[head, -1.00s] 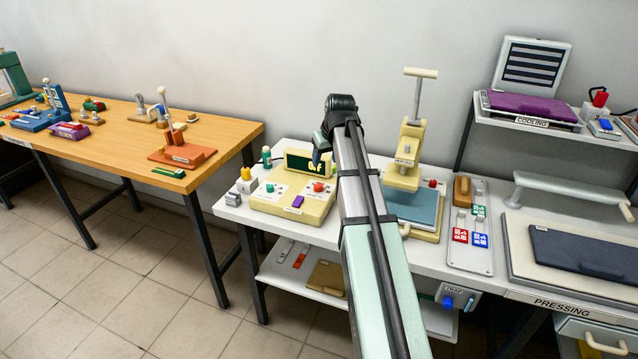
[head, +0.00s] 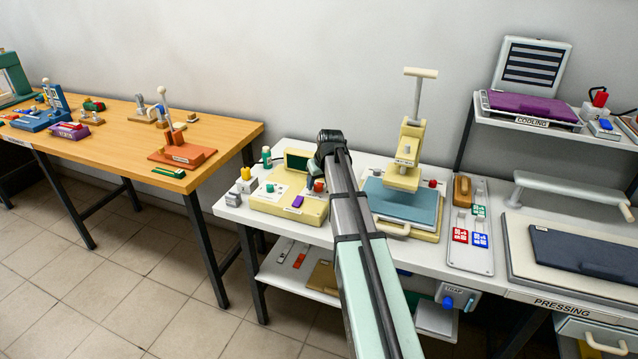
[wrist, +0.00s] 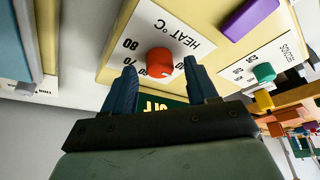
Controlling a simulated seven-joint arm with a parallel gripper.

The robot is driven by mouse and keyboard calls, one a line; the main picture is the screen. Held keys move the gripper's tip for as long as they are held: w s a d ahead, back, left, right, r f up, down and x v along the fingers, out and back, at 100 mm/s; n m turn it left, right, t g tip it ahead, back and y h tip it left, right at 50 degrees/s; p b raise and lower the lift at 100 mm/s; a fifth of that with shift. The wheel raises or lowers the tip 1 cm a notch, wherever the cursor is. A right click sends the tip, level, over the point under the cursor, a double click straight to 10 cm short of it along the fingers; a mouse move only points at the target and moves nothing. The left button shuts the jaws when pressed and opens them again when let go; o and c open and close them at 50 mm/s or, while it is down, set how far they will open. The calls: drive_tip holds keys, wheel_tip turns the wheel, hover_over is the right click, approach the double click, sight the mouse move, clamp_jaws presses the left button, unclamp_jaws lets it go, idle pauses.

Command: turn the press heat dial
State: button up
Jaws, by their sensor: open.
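The red heat dial (wrist: 160,62) sits on a white panel marked "HEAT °C" with numbers, on the cream control box (head: 300,214). In the head view the dial (head: 319,186) shows just below my gripper (head: 314,176). In the wrist view the two dark blue fingers of my gripper (wrist: 160,66) are open, one on each side of the dial, with gaps visible. I cannot tell how far the tips reach down beside it. The box's dark display (wrist: 160,103) is partly hidden behind my gripper and reads "OFF".
A purple button (head: 298,201) and a teal knob (head: 270,187) are on the same box. The press (head: 405,165) with its blue pad stands just right of my arm. A yellow-topped switch (head: 246,174) is at the left. The wall is behind.

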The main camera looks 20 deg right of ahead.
drive_tip(key=shift+w+f, duration=0.15)
drive_tip(key=shift+f, duration=0.25)
drive_tip(key=c, duration=1)
